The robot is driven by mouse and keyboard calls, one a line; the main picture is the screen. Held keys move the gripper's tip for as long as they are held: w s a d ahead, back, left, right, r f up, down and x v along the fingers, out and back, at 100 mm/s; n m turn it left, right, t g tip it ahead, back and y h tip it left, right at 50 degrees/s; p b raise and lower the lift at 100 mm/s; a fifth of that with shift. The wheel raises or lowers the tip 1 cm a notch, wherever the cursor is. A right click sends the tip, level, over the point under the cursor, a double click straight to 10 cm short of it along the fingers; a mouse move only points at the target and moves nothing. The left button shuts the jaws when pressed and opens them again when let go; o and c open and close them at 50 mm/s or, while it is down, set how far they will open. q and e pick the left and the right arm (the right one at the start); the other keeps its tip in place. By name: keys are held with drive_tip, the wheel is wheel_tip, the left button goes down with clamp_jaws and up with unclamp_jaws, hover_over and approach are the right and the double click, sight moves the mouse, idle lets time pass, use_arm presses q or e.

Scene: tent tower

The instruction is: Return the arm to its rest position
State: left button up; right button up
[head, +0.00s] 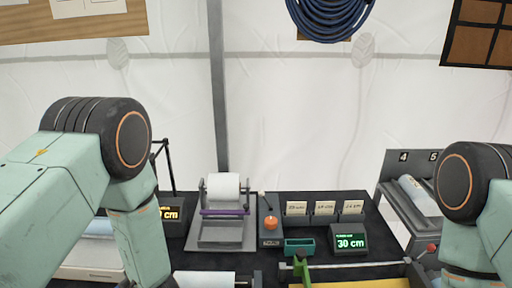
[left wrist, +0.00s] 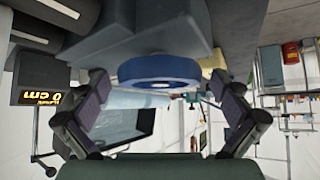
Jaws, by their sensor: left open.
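My left arm (head: 125,190) comes in from the left in the head view and bends downward; its gripper is below the picture edge there. In the left wrist view my left gripper (left wrist: 160,118) is open, its two dark fingers spread apart with nothing between the tips. A blue ring-shaped part (left wrist: 160,70) shows beyond the fingers; I cannot tell what it belongs to. My right arm (head: 470,200) stands at the right edge of the head view, and its gripper is out of view.
The dark table carries a white roll on a grey stand (head: 222,225), an orange-knobbed device (head: 270,222), several label cards (head: 324,208), a teal tray (head: 299,247) and a 30 cm display (head: 349,240). A rack (head: 408,200) stands right. A green-handled tool (head: 302,268) lies in front.

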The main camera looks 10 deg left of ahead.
use_arm(q)
drive_tip(key=shift+s+a+m+t+h, duration=0.1)
drive_tip(key=shift+m+t+h, duration=0.65)
drive_tip(key=shift+m, duration=0.65)
drive_tip(key=shift+a+m+t+h+p, duration=0.1)
drive_tip(key=shift+m+t+h+p, duration=0.75)
drive_tip(key=shift+m, duration=0.65)
drive_tip(key=shift+s+r, duration=0.15)
drive_tip(key=shift+r, duration=0.05)
drive_tip(key=shift+v, duration=1.05)
drive_tip(key=shift+s+d+r, duration=0.45)
drive_tip(key=shift+d+r, duration=0.05)
drive_tip(key=shift+d, duration=0.05)
drive_tip(key=shift+a, duration=0.15)
